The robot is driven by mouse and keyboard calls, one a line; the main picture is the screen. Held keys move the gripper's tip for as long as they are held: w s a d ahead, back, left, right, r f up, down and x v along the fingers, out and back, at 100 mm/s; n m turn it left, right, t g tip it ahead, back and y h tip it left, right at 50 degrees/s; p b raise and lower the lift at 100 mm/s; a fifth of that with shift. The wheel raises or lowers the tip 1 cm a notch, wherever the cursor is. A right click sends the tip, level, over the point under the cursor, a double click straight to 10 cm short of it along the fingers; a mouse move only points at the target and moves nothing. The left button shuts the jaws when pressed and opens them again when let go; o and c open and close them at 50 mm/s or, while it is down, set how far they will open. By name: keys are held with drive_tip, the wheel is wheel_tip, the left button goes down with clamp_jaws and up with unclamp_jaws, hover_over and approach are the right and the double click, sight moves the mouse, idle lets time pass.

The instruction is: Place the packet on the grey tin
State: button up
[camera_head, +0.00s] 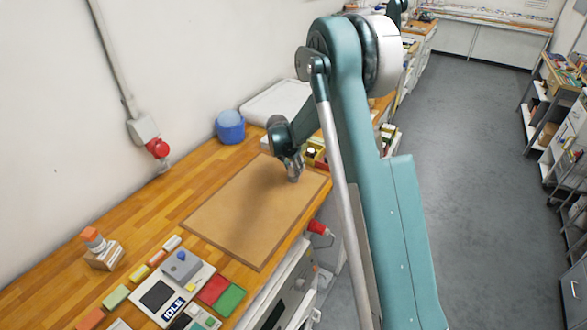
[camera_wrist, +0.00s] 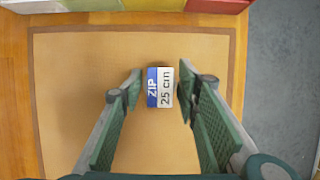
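The packet (camera_wrist: 160,87) is a small blue and white block marked "ZIP 25 cm". In the wrist view it lies on the tan mat (camera_wrist: 75,130), between my two fingertips. My gripper (camera_wrist: 161,84) is open, with one finger on each side of the packet and a narrow gap at each side. In the head view my gripper (camera_head: 293,177) points down over the far part of the mat, and I cannot make out the packet there. I cannot pick out a grey tin for certain in either view.
Coloured bins (camera_head: 316,150) stand just beyond the mat; their edge also shows atop the wrist view (camera_wrist: 155,4). A control panel (camera_head: 165,290) and several small blocks lie at the near end. Most of the mat is clear.

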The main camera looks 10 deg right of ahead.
drive_tip(key=shift+r, duration=0.15)
drive_tip(key=v, duration=1.2)
idle(0.7)
